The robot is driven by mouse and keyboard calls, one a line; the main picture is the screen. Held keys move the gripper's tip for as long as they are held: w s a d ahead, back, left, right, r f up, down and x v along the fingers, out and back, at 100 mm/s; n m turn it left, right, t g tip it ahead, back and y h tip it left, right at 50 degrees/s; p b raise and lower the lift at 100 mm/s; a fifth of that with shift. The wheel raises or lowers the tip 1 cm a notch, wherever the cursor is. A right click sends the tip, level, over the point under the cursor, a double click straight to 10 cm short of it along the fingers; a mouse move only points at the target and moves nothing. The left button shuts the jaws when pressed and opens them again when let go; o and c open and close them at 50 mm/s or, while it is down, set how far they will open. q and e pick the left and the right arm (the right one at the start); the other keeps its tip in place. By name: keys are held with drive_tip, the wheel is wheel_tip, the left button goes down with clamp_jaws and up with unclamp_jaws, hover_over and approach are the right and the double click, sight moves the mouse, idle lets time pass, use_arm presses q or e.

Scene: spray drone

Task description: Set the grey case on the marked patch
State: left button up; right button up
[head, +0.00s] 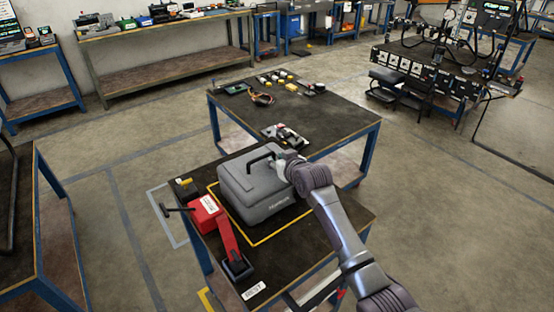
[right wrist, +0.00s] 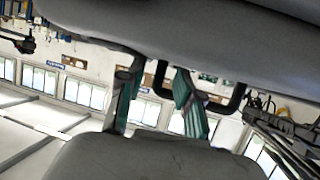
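The grey case (head: 258,190) is upright on the near table, inside a yellow-outlined patch (head: 263,241) whose line shows in front of it and at its left. I see no clear gap under the case. Its dark handle (head: 262,160) stands raised on top. My right gripper (head: 284,163) is at the handle's right end. In the right wrist view the case (right wrist: 200,30) fills the top and the handle (right wrist: 237,98) hangs as a dark loop. The teal-padded fingers (right wrist: 158,95) stand apart around part of the handle. My left gripper is out of view.
A red device (head: 207,214) with a dark base (head: 238,266) stands left of the case, near a yellow-and-black block (head: 185,188). A second table (head: 330,120) behind holds small parts and tools. Open floor lies to the right.

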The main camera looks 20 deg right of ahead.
drive_tip(key=shift+r, duration=0.15)
drive_tip(key=b+v, duration=0.1)
drive_tip(key=v, duration=1.1)
drive_tip(key=shift+b, duration=0.35)
